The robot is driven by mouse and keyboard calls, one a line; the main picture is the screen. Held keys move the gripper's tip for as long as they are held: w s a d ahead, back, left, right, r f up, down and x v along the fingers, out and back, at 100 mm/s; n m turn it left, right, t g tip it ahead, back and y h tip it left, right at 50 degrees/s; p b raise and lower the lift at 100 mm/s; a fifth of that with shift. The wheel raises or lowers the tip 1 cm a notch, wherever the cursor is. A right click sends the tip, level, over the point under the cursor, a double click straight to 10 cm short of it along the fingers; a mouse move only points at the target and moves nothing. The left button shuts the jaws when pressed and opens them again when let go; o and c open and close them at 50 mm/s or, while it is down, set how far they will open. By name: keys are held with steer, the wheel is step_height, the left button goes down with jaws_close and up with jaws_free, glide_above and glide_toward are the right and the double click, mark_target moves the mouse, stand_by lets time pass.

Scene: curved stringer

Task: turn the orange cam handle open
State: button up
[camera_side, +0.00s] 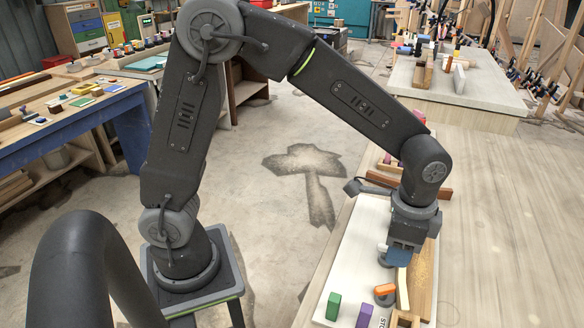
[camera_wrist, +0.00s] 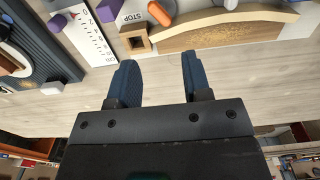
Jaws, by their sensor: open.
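The orange cam handle (camera_side: 384,289) sits on a grey round base on the white board in the side view, near the curved wooden piece (camera_side: 422,278). In the wrist view the orange handle (camera_wrist: 158,13) shows at the top, lying slanted, with the curved wood (camera_wrist: 215,33) to its right. My gripper (camera_side: 391,257) points down above the board, behind the handle in the side view and apart from it. In the wrist view my gripper (camera_wrist: 158,66) has its two blue fingers spread with nothing between them.
A green block (camera_side: 333,306) and a purple block (camera_side: 365,316) stand on the board left of the handle. The wrist view shows a STOP label (camera_wrist: 133,17), a small wooden block with a square opening (camera_wrist: 135,41) and a ruler (camera_wrist: 90,38). Bare tabletop (camera_side: 500,220) lies to the right.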

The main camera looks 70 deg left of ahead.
steer(key=s+a+r+n+t, duration=0.5)
steer(key=s+a+r+n, duration=0.3)
steer(key=s+a+r, duration=0.3)
steer(key=shift+s+a+r+n+t, duration=0.3)
steer(key=shift+s+a, duration=0.7)
steer(key=shift+s, duration=0.9)
steer(key=shift+f, duration=0.1)
